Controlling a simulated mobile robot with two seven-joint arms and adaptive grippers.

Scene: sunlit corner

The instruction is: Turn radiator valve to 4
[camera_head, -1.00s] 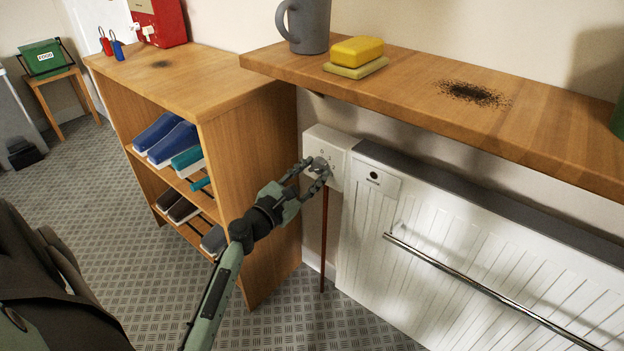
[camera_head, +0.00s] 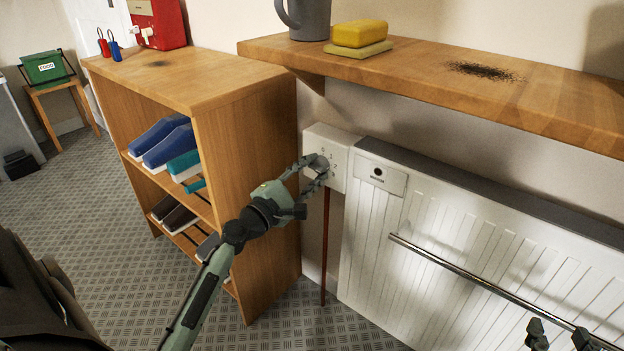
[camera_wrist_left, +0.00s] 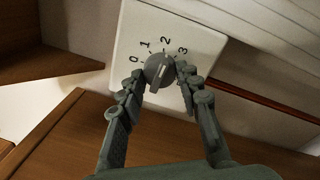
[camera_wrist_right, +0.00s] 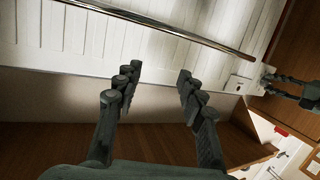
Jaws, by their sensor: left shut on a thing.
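The white valve box (camera_head: 340,150) is on the wall at the left end of the radiator (camera_head: 440,225). Its round grey knob (camera_wrist_left: 158,70) has a raised ridge, and the printed numbers 0, 1, 2 and 3 show around it; a 4 is not visible. The ridge lies roughly in line with the 2, but I cannot tell which end is the pointer. My left gripper (camera_head: 316,168) is shut on the knob, one finger on each side. My right gripper (camera_wrist_right: 157,82) is open and empty in front of the radiator; its fingertips show at the head view's lower right.
A wooden shelf (camera_head: 450,80) overhangs the radiator, with a mug (camera_head: 310,18) and a yellow sponge (camera_head: 359,33) on it. A metal rail (camera_head: 480,280) crosses the radiator front. A wooden cabinet (camera_head: 250,150) stands close left of the valve. A reddish pipe (camera_head: 325,240) runs below the valve.

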